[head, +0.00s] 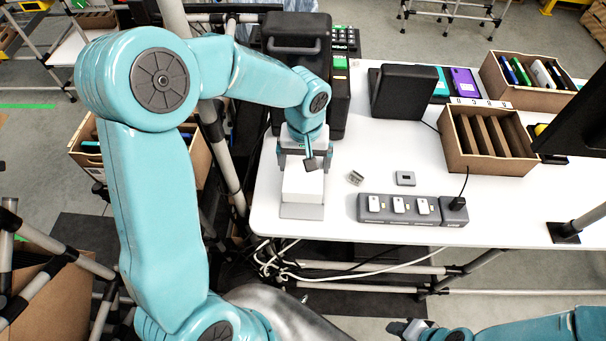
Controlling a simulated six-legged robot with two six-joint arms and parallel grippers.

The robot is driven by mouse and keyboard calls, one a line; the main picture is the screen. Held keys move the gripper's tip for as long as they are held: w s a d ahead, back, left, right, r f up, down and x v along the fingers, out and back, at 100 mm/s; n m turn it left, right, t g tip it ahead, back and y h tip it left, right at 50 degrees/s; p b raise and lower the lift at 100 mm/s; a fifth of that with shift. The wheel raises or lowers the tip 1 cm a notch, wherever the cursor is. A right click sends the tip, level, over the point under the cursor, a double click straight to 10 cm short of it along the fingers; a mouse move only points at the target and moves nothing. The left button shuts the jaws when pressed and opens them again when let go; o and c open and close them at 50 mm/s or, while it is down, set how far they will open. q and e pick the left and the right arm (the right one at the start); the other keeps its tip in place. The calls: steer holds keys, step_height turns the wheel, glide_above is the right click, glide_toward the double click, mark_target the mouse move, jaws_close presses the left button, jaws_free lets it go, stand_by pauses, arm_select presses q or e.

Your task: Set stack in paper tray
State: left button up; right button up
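A white block-like stack (303,187) is near the left end of the white table, directly below my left gripper (304,160). A light grey tray (301,212) shows at the front under the stack. I cannot tell whether the stack rests in it or is just above it. My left gripper points down at the back of the stack, its fingers spread about as wide as the stack. Whether they touch its sides is hidden. My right gripper (408,328) is at the bottom edge, off the table and low, partly seen; its finger gap is unclear.
A grey power strip (398,209) with white plugs lies right of the tray, with two small devices (405,178) behind it. A slotted carton (489,140), another carton (530,80), a black stand (402,92) and a black case (296,45) stand farther back. Cables hang below the table's front edge.

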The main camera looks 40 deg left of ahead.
mark_target(304, 176)
arm_select(q)
steer(key=shift+f, duration=0.65)
step_height(304, 176, down, 4)
steer(key=shift+s+f, duration=0.1)
steer(key=shift+f, duration=0.35)
steer(key=shift+r, duration=0.1)
steer(key=o, duration=1)
steer(key=shift+f, duration=0.2)
steer(key=shift+o, duration=0.2)
steer(key=shift+r, duration=0.1)
